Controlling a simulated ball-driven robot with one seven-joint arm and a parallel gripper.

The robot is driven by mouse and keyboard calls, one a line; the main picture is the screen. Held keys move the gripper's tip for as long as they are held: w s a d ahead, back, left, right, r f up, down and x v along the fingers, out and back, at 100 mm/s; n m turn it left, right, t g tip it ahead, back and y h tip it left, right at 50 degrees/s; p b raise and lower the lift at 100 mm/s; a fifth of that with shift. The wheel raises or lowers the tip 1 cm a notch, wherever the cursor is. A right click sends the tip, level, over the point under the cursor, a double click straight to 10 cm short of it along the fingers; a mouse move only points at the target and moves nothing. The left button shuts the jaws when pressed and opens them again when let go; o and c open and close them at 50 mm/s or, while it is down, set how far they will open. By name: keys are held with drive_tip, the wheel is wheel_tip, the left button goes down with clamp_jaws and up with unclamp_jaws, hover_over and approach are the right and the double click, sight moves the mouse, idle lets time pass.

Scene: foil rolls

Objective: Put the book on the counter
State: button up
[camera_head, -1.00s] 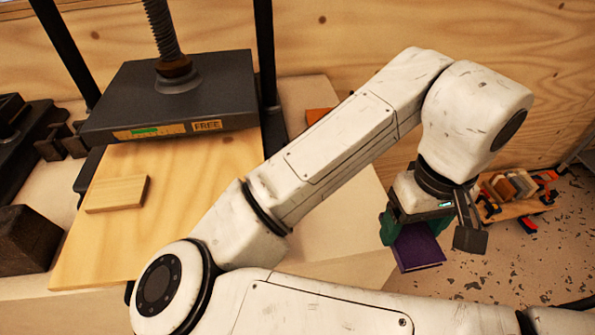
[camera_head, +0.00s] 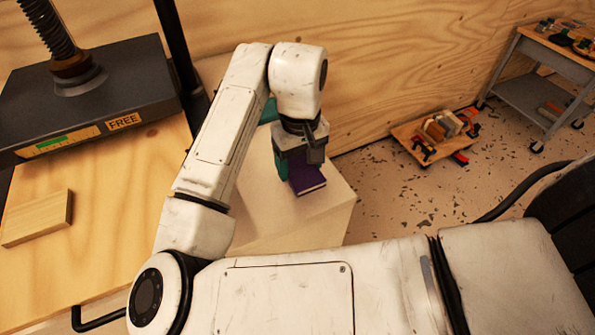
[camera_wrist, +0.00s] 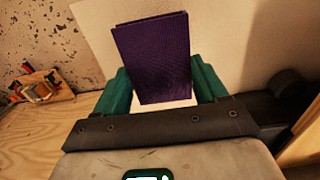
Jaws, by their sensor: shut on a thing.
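My gripper (camera_head: 292,172) is shut on a dark purple book (camera_head: 307,179). In the head view it holds the book over the right part of the pale counter (camera_head: 322,222). In the wrist view the book (camera_wrist: 152,58) stands between the two green fingers of my gripper (camera_wrist: 160,88), with the pale counter top (camera_wrist: 98,22) behind it. I cannot tell whether the book touches the counter. My arm hides part of the counter.
A dark screw press (camera_head: 85,95) with a "FREE" label and a wooden board (camera_head: 38,217) stand at the left. A teal thing (camera_head: 268,112) is partly hidden behind my arm. A low board with clamps (camera_head: 437,133) and a grey cart (camera_head: 545,85) are at the right.

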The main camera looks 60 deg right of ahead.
sight(298, 165)
drive_tip(key=shift+w+d+f, duration=0.1)
drive_tip(key=shift+w+f, duration=0.1)
drive_tip(key=shift+f, duration=0.1)
drive_tip(key=shift+w+f, duration=0.15)
drive_tip(key=shift+f, duration=1.55)
drive_tip(key=shift+f, duration=0.1)
drive_tip(key=o, duration=1.1)
drive_tip(key=shift+c, duration=0.2)
wheel_tip(298, 165, up, 12)
drive_tip(key=shift+r+p, duration=0.1)
drive_tip(key=shift+p, duration=0.35)
